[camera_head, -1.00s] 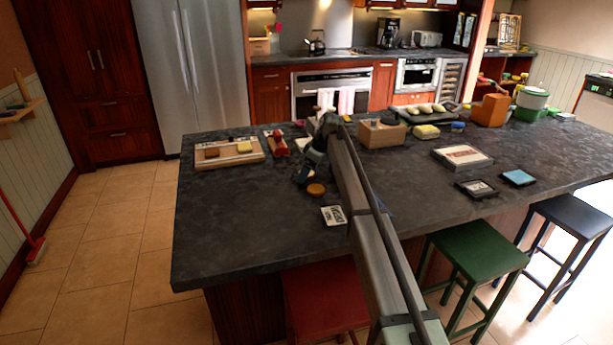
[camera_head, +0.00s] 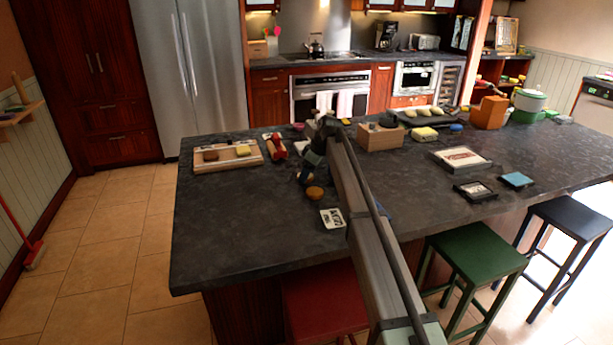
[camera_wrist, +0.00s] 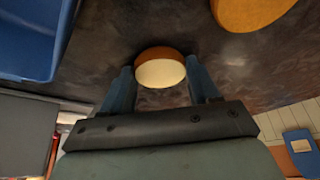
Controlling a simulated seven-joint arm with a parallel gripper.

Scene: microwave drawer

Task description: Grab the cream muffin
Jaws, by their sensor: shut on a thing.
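The cream muffin (camera_wrist: 160,72) has a pale cream face and an orange-brown side. In the wrist view it sits between the tips of my gripper's two blue fingers (camera_wrist: 161,76), which are shut on it from both sides. In the head view my gripper (camera_head: 306,179) is low over the near left part of the dark counter (camera_head: 235,225). The muffin is mostly hidden there by the gripper. I cannot tell whether it touches the counter.
An orange-brown round item (camera_head: 315,193) lies close to my gripper, with a white printed card (camera_head: 332,218) nearby. A wooden tray (camera_head: 228,157) and a red item (camera_head: 275,147) are behind to the left. A wooden box (camera_head: 381,137) stands to the right. The counter's left front is clear.

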